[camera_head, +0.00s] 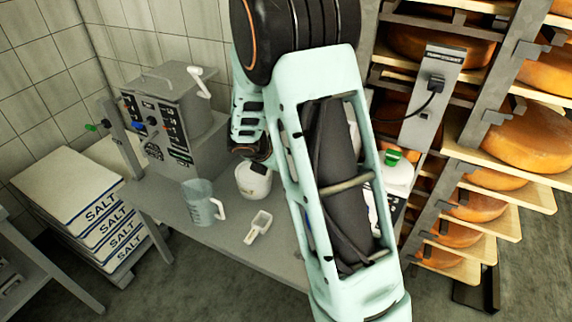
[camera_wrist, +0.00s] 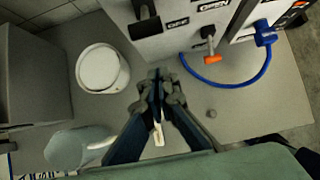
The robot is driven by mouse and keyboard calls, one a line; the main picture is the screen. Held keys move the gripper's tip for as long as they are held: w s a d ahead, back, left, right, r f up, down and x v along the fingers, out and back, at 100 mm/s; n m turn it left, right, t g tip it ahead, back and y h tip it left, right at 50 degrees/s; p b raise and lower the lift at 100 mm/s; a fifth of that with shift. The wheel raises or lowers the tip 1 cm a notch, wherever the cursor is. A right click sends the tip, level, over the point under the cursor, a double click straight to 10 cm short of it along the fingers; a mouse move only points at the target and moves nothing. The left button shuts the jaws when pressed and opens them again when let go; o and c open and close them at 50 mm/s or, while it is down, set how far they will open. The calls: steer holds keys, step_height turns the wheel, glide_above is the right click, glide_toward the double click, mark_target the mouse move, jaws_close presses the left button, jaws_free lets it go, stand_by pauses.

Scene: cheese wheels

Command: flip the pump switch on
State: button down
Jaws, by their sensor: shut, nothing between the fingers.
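My gripper (camera_wrist: 158,88) is shut and empty in the wrist view, above the table with its fingertips together. A pale box (camera_wrist: 165,32) with black-and-white labels stands ahead of it, one label seeming to read OPEN. An orange-tipped lever (camera_wrist: 212,59) sticks out from the box, apart from my fingers. A grey machine (camera_head: 165,115) with several switches and labels stands at the table's left in the head view. I cannot tell which control is the pump switch. My arm hides the gripper and much of the table there.
On the table (camera_head: 210,240) are a clear jug (camera_head: 200,203), a white pot (camera_head: 253,182) and a white scoop (camera_head: 259,226). A blue hose (camera_wrist: 225,86) loops beside the lever. Salt sacks (camera_head: 85,205) are stacked left; cheese shelves (camera_head: 520,190) stand right.

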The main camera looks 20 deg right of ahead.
step_height(320, 180, up, 10)
steer(key=p, duration=0.2)
steer(key=shift+s+a, duration=0.1)
stand_by(0.3)
